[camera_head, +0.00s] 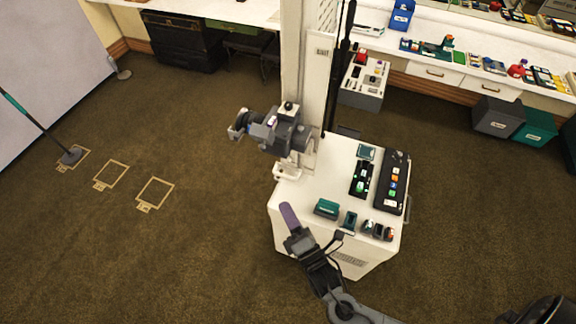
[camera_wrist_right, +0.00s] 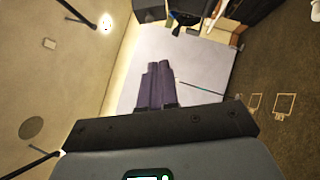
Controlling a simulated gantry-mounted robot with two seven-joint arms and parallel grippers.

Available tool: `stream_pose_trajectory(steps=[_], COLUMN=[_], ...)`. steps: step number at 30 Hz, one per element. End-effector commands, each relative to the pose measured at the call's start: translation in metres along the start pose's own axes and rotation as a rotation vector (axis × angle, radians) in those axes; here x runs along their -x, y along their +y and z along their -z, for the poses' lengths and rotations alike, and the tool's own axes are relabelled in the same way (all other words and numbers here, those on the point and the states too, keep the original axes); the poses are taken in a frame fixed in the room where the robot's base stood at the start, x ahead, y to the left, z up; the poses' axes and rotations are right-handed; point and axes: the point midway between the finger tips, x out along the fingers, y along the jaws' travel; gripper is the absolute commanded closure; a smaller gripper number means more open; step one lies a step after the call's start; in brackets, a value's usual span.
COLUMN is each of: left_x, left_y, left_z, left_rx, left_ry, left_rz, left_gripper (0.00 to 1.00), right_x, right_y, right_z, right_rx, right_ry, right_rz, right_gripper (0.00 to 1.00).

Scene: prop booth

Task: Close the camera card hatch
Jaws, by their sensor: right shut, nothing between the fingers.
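The grey camera (camera_head: 282,130) is mounted on the white upright of the cart, with a round, lens-like part at its left end. I cannot make out the card hatch or whether it stands open. My right gripper (camera_head: 289,213), with purple fingers, is below the camera, in front of the cart's near left corner, and apart from the camera. Its fingers (camera_wrist_right: 155,85) are together and empty in the right wrist view, which faces the pale wall panel and does not show the camera. My left gripper is out of view.
The white cart top (camera_head: 322,180) holds a teal box (camera_head: 326,208), a black tray (camera_head: 391,183) and several small items at its front edge. A tall dark pole stands beside the upright. Open carpet (camera_head: 200,240) lies left, with taped rectangles (camera_head: 155,193).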

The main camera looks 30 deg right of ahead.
Motion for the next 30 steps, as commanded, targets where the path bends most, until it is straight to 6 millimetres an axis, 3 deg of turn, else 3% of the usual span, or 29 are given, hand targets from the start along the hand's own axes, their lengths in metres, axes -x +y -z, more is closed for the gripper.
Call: stream_pose_trajectory(steps=[2, 11, 24, 30], left_x=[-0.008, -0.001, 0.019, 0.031], left_y=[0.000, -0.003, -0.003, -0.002], left_z=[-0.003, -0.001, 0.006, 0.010], left_rx=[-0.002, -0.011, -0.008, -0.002], left_ry=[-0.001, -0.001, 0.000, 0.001], left_rz=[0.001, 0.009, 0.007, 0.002], left_gripper=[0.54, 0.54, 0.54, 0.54], right_x=[-0.007, -0.040, -0.119, -0.137], right_y=[-0.002, 0.010, 0.014, 0.015], right_z=[0.012, 0.010, 0.011, -0.007], right_rx=[0.006, 0.004, 0.002, 0.004], right_ry=[0.025, 0.021, 0.020, 0.021], right_rz=[-0.025, -0.053, -0.051, -0.050], right_gripper=[1.00, 1.00, 1.00, 1.00])
